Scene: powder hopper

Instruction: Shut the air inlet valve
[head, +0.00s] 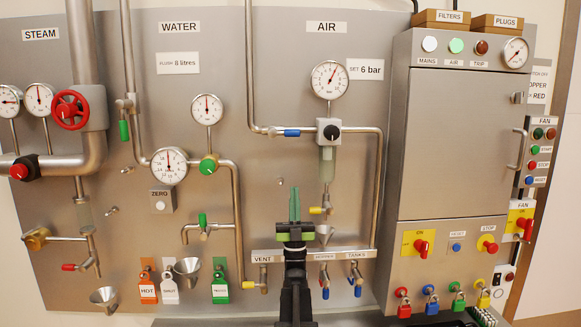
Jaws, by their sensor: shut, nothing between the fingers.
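The AIR panel section has a grey pipe that comes down from the top and turns right. On its horizontal run, left of the regulator (328,133), sits a valve with a blue lever (291,133). The lever lies in line with the pipe. I take this to be the air inlet valve, though no label on it can be read. My gripper (294,190) has green fingers pointing up, closed together and empty. In the picture it is below the blue lever, apart from it, in front of the lower panel.
A gauge (330,80) stands above the regulator; a yellow-handled drain (318,210) and funnel (325,233) are below it. Low valves marked VENT and TANKS (356,256) flank my arm. The WATER pipe (238,215) runs left, the grey cabinet (455,150) stands right.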

